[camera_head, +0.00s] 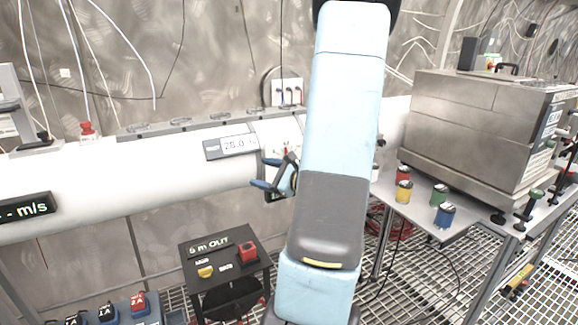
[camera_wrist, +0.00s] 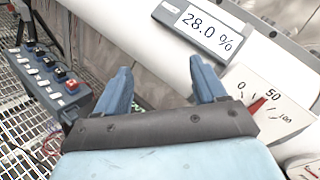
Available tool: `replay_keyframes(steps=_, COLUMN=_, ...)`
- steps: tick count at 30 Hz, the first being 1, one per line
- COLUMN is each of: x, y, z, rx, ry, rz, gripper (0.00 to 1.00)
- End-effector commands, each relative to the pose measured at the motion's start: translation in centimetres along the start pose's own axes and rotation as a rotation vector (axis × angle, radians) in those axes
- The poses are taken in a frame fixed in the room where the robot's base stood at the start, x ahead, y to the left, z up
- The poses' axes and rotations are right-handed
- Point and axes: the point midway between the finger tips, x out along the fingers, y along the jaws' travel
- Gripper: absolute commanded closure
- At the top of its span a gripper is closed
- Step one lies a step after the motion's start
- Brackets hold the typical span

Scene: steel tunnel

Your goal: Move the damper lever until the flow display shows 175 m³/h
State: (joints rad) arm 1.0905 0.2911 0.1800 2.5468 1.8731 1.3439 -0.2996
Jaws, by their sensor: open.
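A white scale plate (camera_wrist: 265,100) marked 0, 50 and 100 is on the pipe, right of my gripper in the wrist view. A red pointer (camera_wrist: 257,105) stands near its 50 mark. I cannot tell whether the pointer belongs to the damper lever, and no lever handle shows clearly. A grey display (camera_wrist: 200,38) on the pipe reads 28.0 %; it also shows in the head view (camera_head: 230,147). No readout in m³/h is legible. My gripper (camera_wrist: 160,66) is open, its blue fingers apart with nothing between them. In the head view my gripper (camera_head: 262,173) is beside the white pipe.
The large white pipe (camera_head: 90,190) runs across. A black display marked m/s (camera_head: 27,207) is at left. A dark box with a red button (camera_head: 247,251) stands below. A metal table (camera_head: 408,208) with coloured knobs and a steel cabinet (camera_head: 470,125) are at right.

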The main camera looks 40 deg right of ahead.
Motion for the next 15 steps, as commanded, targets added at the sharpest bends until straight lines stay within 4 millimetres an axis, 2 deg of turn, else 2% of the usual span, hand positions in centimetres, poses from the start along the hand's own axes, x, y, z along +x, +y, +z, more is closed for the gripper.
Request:
replay_keyframes(steps=1, x=-1.2, y=-1.3, z=-2.2, rx=0.048, ry=0.027, rz=-0.082, gripper=0.29)
replay_keyframes(steps=3, x=-2.8, y=-3.0, z=-4.7, rx=0.100, ry=0.063, rz=-0.195, gripper=0.29)
replay_keyframes(steps=7, x=-5.8, y=-5.1, z=-8.7, rx=0.173, ry=0.121, rz=-0.367, gripper=0.29)
replay_keyframes(steps=10, x=-7.5, y=-6.0, z=-10.7, rx=0.206, ry=0.153, rz=-0.453, gripper=0.29)
replay_keyframes(steps=15, x=-8.7, y=-6.6, z=-12.1, rx=0.226, ry=0.176, rz=-0.513, gripper=0.29)
